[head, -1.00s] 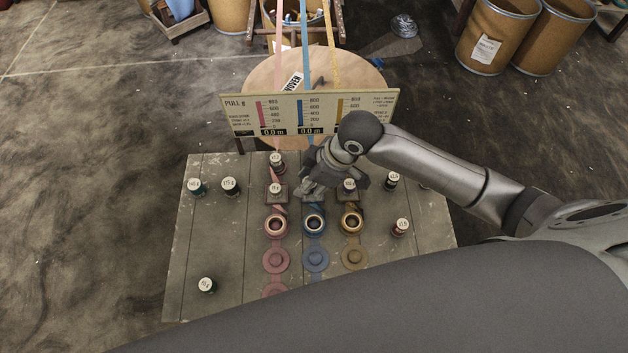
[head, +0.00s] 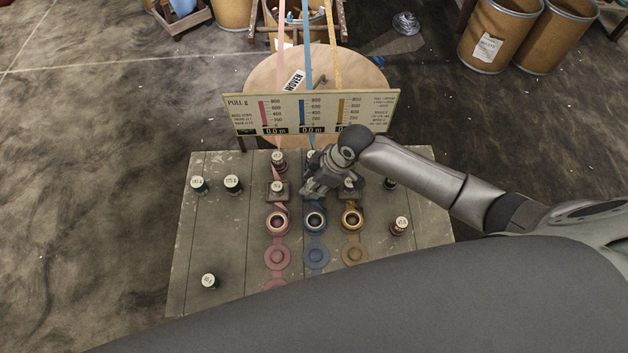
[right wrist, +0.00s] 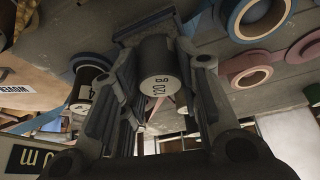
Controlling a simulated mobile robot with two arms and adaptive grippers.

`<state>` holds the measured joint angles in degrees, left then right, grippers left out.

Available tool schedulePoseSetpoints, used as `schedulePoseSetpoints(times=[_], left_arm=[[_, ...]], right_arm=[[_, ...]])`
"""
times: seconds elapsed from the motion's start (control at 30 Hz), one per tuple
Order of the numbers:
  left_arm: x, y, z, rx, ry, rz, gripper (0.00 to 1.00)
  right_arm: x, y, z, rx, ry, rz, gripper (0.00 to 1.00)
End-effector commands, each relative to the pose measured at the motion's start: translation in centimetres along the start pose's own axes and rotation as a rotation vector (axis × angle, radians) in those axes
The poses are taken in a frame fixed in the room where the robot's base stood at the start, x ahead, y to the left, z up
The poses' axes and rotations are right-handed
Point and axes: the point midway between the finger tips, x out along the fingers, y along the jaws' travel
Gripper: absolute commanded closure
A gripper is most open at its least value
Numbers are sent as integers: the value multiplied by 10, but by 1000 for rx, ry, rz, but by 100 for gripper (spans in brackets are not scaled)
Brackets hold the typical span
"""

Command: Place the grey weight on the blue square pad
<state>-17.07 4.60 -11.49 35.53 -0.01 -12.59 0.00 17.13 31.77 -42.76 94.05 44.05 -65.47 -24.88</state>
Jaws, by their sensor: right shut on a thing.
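My right gripper (head: 316,186) is over the middle of the board, between two square pads that carry weights. In the right wrist view, its fingers (right wrist: 160,105) are shut on a dark grey cylindrical weight (right wrist: 153,60) with a white end label reading 120 g. A dark square shape with a bluish edge (right wrist: 148,27) shows behind the weight; I cannot tell whether they touch. In the head view, the gripper hides the held weight and the middle pad position, so the blue square pad is not clear there. My left gripper is out of view.
White-topped weights stand on the left (head: 233,184) and right (head: 399,226) of the board (head: 215,240). A weight stands on the left square pad (head: 277,190). Pink, blue (head: 316,221) and yellow tape rings lie in front. A gauge panel (head: 310,113) stands behind.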

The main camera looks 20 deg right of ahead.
Motion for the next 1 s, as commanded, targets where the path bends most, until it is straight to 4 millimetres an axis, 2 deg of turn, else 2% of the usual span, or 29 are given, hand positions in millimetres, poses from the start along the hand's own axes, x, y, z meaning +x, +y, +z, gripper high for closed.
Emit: schedulePoseSetpoints(times=[0.17,0.2,0.33,0.73,0.87,1.0], left_arm=[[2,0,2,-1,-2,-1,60],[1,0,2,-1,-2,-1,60],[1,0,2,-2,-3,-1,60],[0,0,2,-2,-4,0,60],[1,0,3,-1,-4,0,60],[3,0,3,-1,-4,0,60]], right_arm=[[3,0,1,0,0,1,95],[2,0,1,0,0,1,64],[2,0,1,0,-1,0,47],[-3,1,0,0,1,2,47],[-18,2,0,-2,1,3,47],[-44,2,0,-3,1,5,47]])
